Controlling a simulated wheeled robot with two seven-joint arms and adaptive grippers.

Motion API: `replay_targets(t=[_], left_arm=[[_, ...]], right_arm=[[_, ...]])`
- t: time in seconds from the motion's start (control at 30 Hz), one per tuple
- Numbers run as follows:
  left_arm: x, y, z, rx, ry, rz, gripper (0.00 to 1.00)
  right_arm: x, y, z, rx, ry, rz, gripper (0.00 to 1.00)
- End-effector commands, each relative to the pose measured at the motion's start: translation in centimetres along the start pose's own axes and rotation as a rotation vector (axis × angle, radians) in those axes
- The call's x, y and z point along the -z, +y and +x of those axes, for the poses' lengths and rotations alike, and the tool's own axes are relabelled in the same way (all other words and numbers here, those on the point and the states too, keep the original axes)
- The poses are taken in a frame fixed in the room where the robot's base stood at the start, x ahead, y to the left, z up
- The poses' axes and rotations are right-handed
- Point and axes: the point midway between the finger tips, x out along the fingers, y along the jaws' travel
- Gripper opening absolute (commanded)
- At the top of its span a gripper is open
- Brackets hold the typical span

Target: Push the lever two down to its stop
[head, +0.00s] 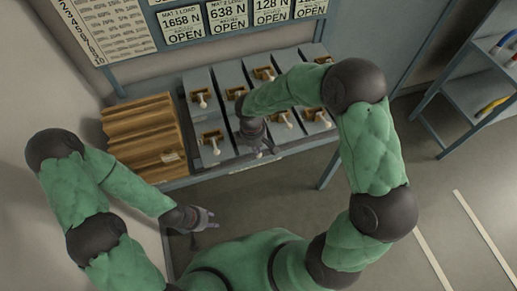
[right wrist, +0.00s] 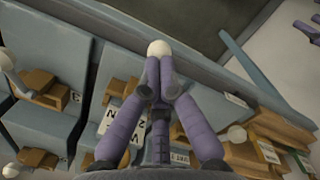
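Grey lever boxes stand in two rows on the bench in the head view, with white-knobbed levers in wooden slots. My right gripper (head: 258,146) is over the second box from the left in the front row. In the right wrist view its fingers (right wrist: 160,78) come together, with a white lever knob (right wrist: 158,48) right at their tips. The knob looks touched, but I cannot see it clasped. Most of this lever is hidden behind the fingers. My left gripper (head: 203,218) is empty, with fingers apart, in front of the bench's left end.
A stepped wooden block (head: 140,130) stands on the bench left of the boxes. The neighbouring front lever (head: 215,146) is close to my right gripper. Signs (head: 228,14) above read 1658 N, 638 N and 128 N, each OPEN. A shelf (head: 470,75) stands at right, with clear floor before it.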

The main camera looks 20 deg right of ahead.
Motion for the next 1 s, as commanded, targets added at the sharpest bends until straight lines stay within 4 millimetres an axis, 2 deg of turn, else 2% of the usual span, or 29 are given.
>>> replay_targets(t=[0.33,0.7,0.87,1.0], left_arm=[[0.0,0.3,-0.7,0.0,0.0,0.0,0.4],[0.0,0.2,-0.6,0.0,0.0,0.0,0.4],[0.0,0.2,-0.6,0.0,0.0,0.0,0.4],[0.0,0.2,-0.7,0.0,0.0,0.0,0.4]], right_arm=[[2.8,0.0,-1.4,0.0,0.0,-0.002,0.0],[2.9,0.0,-1.6,-0.001,0.001,0.0,0.0],[3.0,0.1,-3.5,-0.004,0.003,0.002,0.0],[3.0,0.1,-6.2,-0.004,0.003,0.001,0.0]])
